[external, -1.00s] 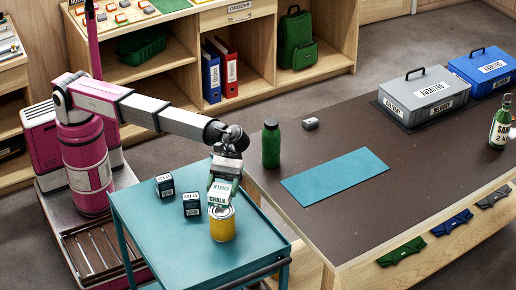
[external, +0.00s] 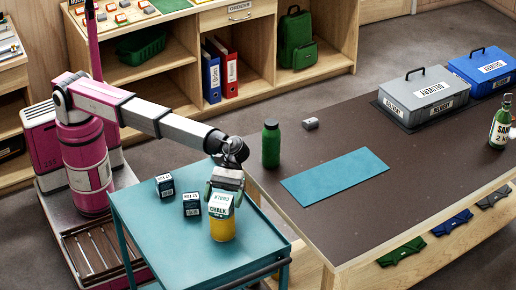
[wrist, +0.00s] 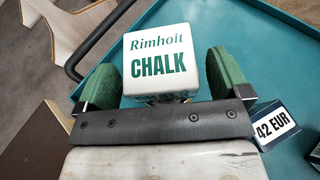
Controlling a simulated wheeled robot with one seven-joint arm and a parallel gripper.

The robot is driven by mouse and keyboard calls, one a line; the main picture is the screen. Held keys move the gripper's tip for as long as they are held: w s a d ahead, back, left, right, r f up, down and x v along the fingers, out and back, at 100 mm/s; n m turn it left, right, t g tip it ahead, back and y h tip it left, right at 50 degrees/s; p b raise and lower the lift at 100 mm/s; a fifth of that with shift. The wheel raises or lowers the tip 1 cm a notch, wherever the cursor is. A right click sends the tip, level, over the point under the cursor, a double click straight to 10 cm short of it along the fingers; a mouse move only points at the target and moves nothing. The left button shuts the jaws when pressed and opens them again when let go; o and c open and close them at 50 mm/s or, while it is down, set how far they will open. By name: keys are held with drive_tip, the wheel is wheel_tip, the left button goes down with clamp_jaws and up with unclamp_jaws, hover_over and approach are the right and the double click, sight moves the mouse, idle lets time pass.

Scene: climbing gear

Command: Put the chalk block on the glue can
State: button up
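The chalk block (external: 221,202) is a white cube with green lettering. It is upright at the top of the yellow glue can (external: 223,228), which stands on the teal cart. The block hides the can's rim, so I cannot tell whether they fully touch. My gripper (external: 226,186) points down over the can with its green fingers on either side of the block. In the wrist view the block (wrist: 160,60) sits between the finger pads, close against the left one, with a thin gap seeming to show at the right. The can is hidden there.
Two dark small boxes (external: 191,204) (external: 165,186) stand on the teal cart (external: 170,245), left of the can.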

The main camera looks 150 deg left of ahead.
drive_tip(key=shift+r, duration=0.15)
drive_tip(key=v, duration=1.2)
